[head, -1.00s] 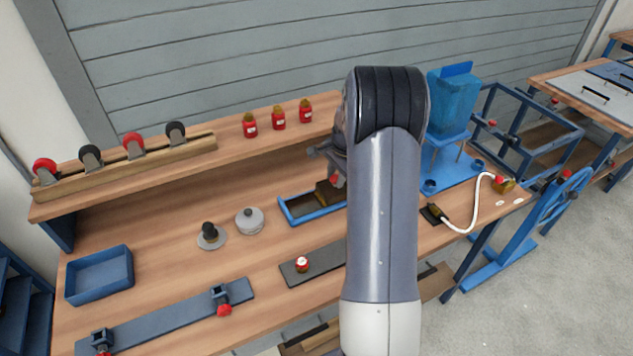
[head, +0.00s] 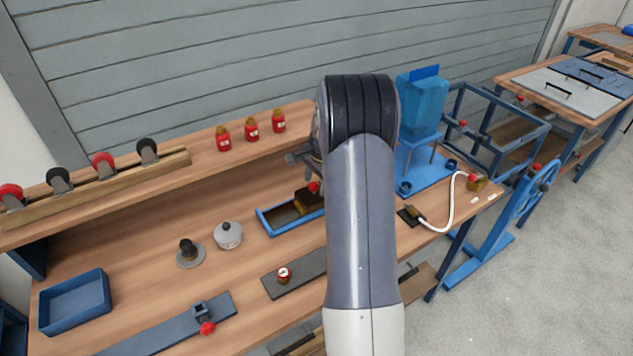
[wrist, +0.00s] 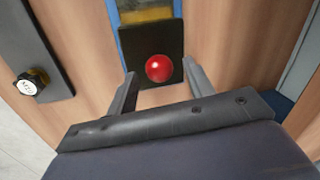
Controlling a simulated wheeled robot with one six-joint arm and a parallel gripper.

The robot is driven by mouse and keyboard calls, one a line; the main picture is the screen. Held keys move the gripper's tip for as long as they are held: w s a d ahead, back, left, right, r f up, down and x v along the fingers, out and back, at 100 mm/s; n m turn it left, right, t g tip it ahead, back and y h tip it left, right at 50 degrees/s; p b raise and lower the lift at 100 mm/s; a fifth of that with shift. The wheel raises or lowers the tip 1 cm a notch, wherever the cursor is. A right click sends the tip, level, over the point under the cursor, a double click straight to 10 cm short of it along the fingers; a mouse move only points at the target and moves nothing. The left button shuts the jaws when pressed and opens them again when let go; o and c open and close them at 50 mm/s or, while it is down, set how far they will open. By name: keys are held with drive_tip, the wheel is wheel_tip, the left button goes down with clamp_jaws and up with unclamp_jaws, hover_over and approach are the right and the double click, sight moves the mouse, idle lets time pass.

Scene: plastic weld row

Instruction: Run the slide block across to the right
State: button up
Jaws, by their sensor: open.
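A blue-walled channel (head: 265,222) stands on the bench, with a brown-and-dark block (head: 307,200) in its right part. The block has a red knob (head: 314,187) on top; I take it for the slide block. In the wrist view, the red ball knob (wrist: 159,68) sits on a dark square plate (wrist: 152,44), with a blue edge and a yellowish strip beyond. My gripper (wrist: 158,72) is open, one finger on each side of the knob and apart from it. In the head view my arm hides the channel's right end and most of the gripper.
A dark plate with a white-topped knob (head: 284,275) lies in front of the channel. A round lidded pot (head: 228,236) and a black-knobbed disc (head: 189,253) stand to its left. A blue hopper (head: 421,105) stands to the right. Bare bench lies around the pot.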

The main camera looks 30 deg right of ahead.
wheel_tip(320, 180, up, 10)
drive_tip(key=s, duration=0.2)
drive_tip(key=shift+d+r+b, duration=0.15)
drive_tip(key=shift+d+b, duration=0.05)
drive_tip(key=shift+b, duration=0.15)
drive_tip(key=f, duration=0.3)
drive_tip(key=w+f, duration=0.1)
drive_tip(key=f, duration=0.3)
drive_tip(key=w+f, duration=0.1)
drive_tip(key=f, duration=0.2)
drive_tip(key=shift+a+f+p, duration=0.15)
drive_tip(key=shift+a+p, duration=0.1)
drive_tip(key=shift+p, duration=0.15)
drive_tip(key=shift+w+a+f, duration=0.1)
drive_tip(key=shift+a, duration=1.3)
drive_tip(key=shift+a+f, duration=0.1)
drive_tip(key=shift+a, duration=1.25)
drive_tip(key=shift+d, duration=0.15)
